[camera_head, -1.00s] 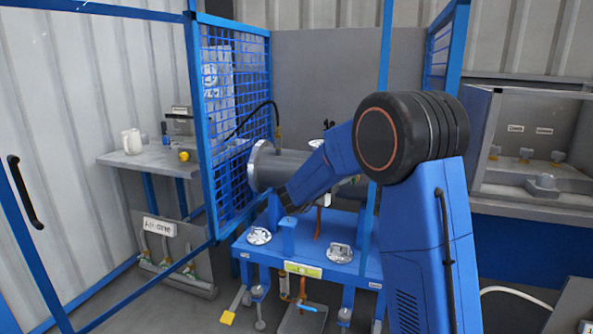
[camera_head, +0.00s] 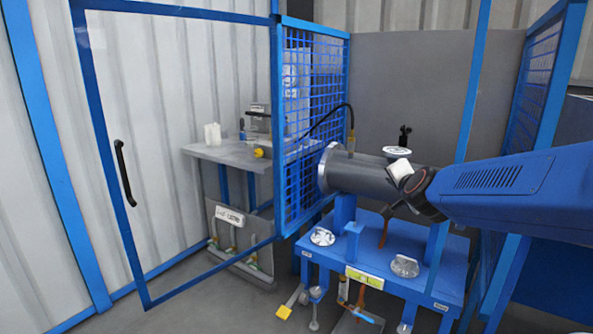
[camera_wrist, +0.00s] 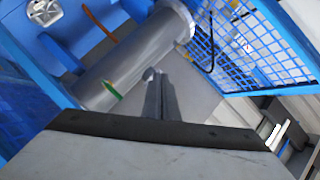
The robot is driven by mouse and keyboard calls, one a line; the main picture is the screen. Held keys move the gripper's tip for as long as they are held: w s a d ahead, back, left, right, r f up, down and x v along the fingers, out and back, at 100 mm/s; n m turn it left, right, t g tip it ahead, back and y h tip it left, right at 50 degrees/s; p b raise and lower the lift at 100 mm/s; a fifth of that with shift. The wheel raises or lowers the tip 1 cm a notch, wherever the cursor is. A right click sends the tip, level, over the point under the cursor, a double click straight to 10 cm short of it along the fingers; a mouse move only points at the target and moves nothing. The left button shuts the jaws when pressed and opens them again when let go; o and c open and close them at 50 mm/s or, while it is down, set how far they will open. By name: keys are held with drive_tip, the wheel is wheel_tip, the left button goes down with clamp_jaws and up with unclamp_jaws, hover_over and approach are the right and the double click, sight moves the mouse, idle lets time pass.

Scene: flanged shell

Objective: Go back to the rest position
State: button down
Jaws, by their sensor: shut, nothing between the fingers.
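My blue arm (camera_head: 500,190) reaches in from the right in the head view, in front of the blue stand. In the wrist view my gripper (camera_wrist: 158,78) shows its two fingers shut together and empty. The grey flanged shell (camera_head: 352,174) lies horizontally on the blue stand (camera_head: 385,262); it also crosses the upper left of the wrist view (camera_wrist: 130,65). The fingers appear in front of the shell there; whether they touch it I cannot tell. In the head view the fingers cannot be made out.
A blue mesh panel (camera_head: 312,110) stands left of the shell, and an open blue-framed door (camera_head: 130,185) stands further left. Behind the panel is a grey side table (camera_head: 225,153) with a white cup (camera_head: 212,135). Metal discs (camera_head: 322,237) lie on the stand. Blue posts rise around it.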

drive_tip(key=s+f+n+g, duration=0.3)
drive_tip(key=s+f+n, duration=0.1)
drive_tip(key=s, duration=0.9)
drive_tip(key=s+d+f+n+g, duration=0.1)
drive_tip(key=s+f+n+g, duration=0.2)
drive_tip(key=s+f, duration=0.4)
drive_tip(key=s+f+n+g, duration=0.4)
drive_tip(key=s+f+n, duration=0.1)
drive_tip(key=s, duration=1.3)
drive_tip(key=shift+s+d+f+y, duration=0.2)
drive_tip(key=shift+s+y, duration=0.2)
